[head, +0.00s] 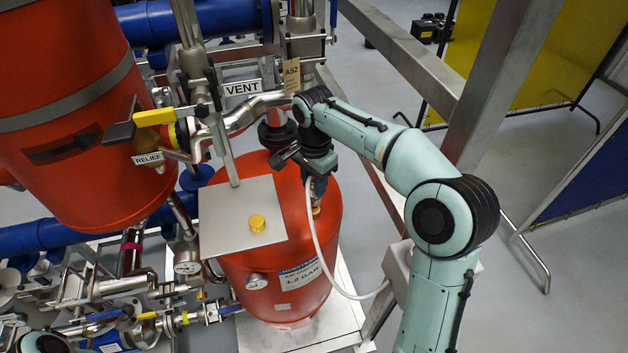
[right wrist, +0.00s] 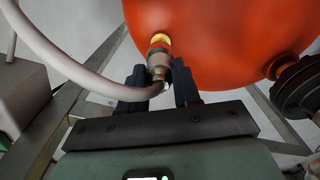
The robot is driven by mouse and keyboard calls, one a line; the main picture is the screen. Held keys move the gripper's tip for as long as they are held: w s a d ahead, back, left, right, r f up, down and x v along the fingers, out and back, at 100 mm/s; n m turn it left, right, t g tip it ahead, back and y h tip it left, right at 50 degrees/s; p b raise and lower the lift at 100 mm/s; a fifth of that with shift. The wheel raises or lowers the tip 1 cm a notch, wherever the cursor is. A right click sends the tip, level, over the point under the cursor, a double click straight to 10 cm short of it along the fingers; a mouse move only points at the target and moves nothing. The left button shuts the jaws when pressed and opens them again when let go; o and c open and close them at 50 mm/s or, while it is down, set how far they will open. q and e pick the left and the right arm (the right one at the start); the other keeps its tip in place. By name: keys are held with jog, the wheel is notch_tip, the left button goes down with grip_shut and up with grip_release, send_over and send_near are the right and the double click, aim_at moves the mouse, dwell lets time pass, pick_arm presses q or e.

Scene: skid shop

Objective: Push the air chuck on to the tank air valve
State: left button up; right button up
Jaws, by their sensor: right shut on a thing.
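The red tank (head: 275,215) stands in the middle of the head view, and its curved wall fills the top of the right wrist view (right wrist: 215,35). The tank air valve shows as a yellow collar (right wrist: 160,39) on the tank wall; a yellow bit of it (head: 316,210) shows below my right gripper (head: 317,190). My right gripper (right wrist: 158,85) is shut on the metal air chuck (right wrist: 157,62). The chuck points at the valve, its front end in line with the yellow collar and close against it. I cannot tell how far it is seated. My left gripper is not in view.
A pale hose (head: 325,262) loops from the chuck to a grey box (head: 398,265). Pipes and valves crowd the left; steel frame bars (head: 405,60) stand behind my right arm.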

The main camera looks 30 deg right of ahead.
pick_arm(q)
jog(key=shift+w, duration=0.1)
pick_arm(e)
jog(key=shift+f, duration=0.15)
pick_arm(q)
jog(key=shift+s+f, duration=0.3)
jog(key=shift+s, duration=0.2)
pick_arm(e)
jog(key=shift+f, duration=0.6)
pick_arm(q)
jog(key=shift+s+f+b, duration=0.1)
jog(key=shift+b, duration=0.2)
pick_arm(e)
jog(key=shift+f, duration=0.2)
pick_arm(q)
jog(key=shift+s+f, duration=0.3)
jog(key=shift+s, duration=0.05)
pick_arm(e)
jog(key=shift+f, duration=0.65)
jog(key=shift+f, duration=0.1)
jog(key=o, duration=1.2)
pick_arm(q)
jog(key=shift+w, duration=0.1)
